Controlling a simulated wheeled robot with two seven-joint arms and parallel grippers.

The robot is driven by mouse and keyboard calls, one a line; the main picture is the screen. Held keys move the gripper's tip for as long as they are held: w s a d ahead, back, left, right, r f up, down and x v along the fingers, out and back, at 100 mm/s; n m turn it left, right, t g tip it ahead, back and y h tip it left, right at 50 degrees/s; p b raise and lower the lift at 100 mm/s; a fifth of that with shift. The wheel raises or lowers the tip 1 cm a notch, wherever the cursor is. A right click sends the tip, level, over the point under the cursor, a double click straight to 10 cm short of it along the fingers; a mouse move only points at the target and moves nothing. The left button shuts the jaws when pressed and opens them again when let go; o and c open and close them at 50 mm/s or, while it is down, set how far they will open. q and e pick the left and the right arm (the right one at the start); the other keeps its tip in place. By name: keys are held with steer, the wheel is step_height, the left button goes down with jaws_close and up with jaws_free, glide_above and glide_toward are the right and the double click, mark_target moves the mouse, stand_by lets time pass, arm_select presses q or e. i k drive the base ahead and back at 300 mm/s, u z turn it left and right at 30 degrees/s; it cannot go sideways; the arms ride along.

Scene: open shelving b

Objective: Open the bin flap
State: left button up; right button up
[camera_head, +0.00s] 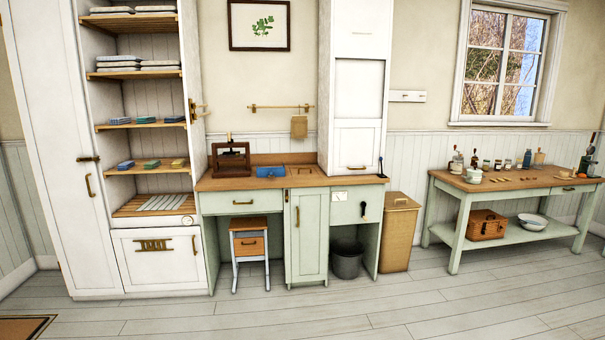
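I cannot tell for sure which part is the bin flap. A tan wooden bin (397,238) stands on the floor at the right end of the green counter. Its top lid (401,202) has a small handle and looks shut. A dark open bucket (347,260) stands under the counter. A white front panel (156,259) with brass fittings closes the lower part of the tall shelving on the left. A small handled piece (305,171) lies on or in the countertop, too small to make out. Neither of my grippers shows.
The green counter (221,204) carries a dark wooden press (231,160) and a blue item (270,171). A stool (249,251) stands in its knee space. A side table (455,226) with jars stands at the right.

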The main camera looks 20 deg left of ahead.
mark_target(302, 171)
steer(key=u, duration=0.4)
steer(key=k, duration=0.5)
steer(key=u, duration=1.2)
steer(key=i, duration=2.7)
steer(key=z, duration=0.15)
steer(key=i, duration=1.75)
steer(key=z, duration=1.9)
steer(key=i, duration=1.25)
steer(key=z, duration=0.95)
